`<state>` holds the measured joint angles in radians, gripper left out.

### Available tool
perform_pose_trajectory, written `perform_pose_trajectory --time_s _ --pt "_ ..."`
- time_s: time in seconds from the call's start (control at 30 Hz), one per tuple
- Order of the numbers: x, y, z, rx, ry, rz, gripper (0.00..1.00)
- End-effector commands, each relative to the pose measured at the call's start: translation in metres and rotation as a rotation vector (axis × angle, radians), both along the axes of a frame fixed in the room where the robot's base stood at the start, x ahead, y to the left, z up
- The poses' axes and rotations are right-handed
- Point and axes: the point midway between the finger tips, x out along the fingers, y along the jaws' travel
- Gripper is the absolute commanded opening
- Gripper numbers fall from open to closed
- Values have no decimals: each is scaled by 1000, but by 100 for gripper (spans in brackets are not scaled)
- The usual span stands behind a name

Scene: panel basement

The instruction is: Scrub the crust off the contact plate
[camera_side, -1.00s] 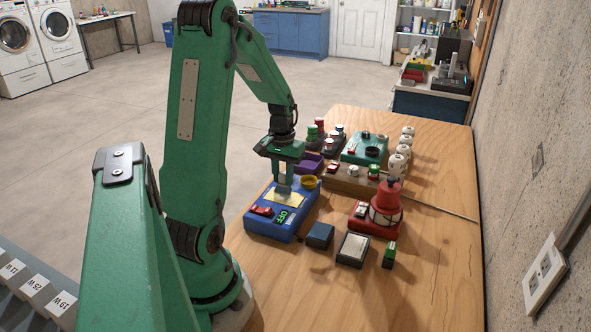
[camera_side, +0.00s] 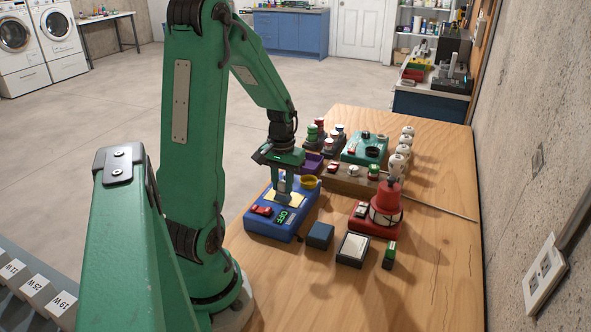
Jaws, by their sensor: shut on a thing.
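A blue box (camera_side: 254,223) stands on the wooden table in front of my arm. On its top is a pale yellow plate (camera_side: 298,200), partly covered by my gripper. My gripper (camera_side: 284,181) points down over this plate, shut on a small grey piece (camera_side: 284,197). The piece's lower end appears to be at the plate, but I cannot tell whether it touches. Any crust is too small or hidden to make out.
A red unit with a red lamp (camera_side: 386,198) stands right of the blue box. A teal device (camera_side: 364,150) and white insulators (camera_side: 403,150) stand behind. The table's front right (camera_side: 420,290) is clear.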

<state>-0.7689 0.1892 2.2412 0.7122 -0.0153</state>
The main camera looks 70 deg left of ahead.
Motion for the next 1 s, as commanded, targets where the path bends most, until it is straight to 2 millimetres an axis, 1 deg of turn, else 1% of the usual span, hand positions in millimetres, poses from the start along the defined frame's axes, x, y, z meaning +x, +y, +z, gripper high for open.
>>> perform_pose_trajectory --time_s 0.43,0.6,0.7,1.0 --pt "29 30 -1 1 -1 0 4" --pt "40 17 0 0 0 -4 4" --pt "31 11 0 0 0 -1 4" --pt "11 -9 0 0 0 -1 4"
